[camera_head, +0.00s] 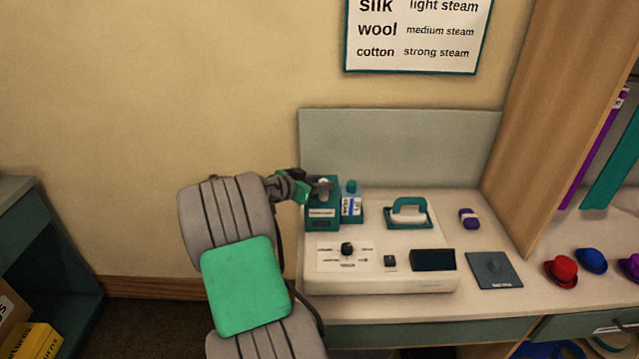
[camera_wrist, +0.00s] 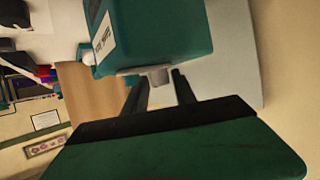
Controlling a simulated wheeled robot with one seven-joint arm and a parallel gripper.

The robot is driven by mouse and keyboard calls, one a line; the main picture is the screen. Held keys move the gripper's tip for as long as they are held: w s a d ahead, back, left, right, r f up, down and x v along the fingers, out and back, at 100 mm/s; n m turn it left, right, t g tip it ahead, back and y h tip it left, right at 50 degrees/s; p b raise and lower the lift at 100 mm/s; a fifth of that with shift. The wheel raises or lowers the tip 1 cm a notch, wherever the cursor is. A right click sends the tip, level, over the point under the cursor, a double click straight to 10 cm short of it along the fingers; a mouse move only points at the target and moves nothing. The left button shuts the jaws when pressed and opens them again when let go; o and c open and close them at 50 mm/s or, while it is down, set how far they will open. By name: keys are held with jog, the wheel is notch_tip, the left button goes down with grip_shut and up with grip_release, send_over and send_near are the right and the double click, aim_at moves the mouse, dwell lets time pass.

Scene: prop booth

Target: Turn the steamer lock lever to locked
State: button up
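A teal box (camera_head: 322,211) with a white label stands at the back left of the counter. A grey lever-like piece (camera_wrist: 158,76) sticks out from this teal box (camera_wrist: 160,35) in the wrist view. My gripper (camera_head: 318,187) is at the top of the box in the head view and covers part of it. In the wrist view, the two dark fingers of my gripper (camera_wrist: 161,86) are apart, one on each side of the grey piece, with small gaps showing. The label is too small to read, so I cannot tell the lever's setting.
A blue-and-white bottle (camera_head: 351,203) stands close right of the box. A white console (camera_head: 380,284) with a dark knob (camera_head: 347,249) lies in front. An iron (camera_head: 408,212) sits on a teal rest to the right. A wooden panel (camera_head: 548,110) bounds the right side.

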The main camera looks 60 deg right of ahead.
grip_shut()
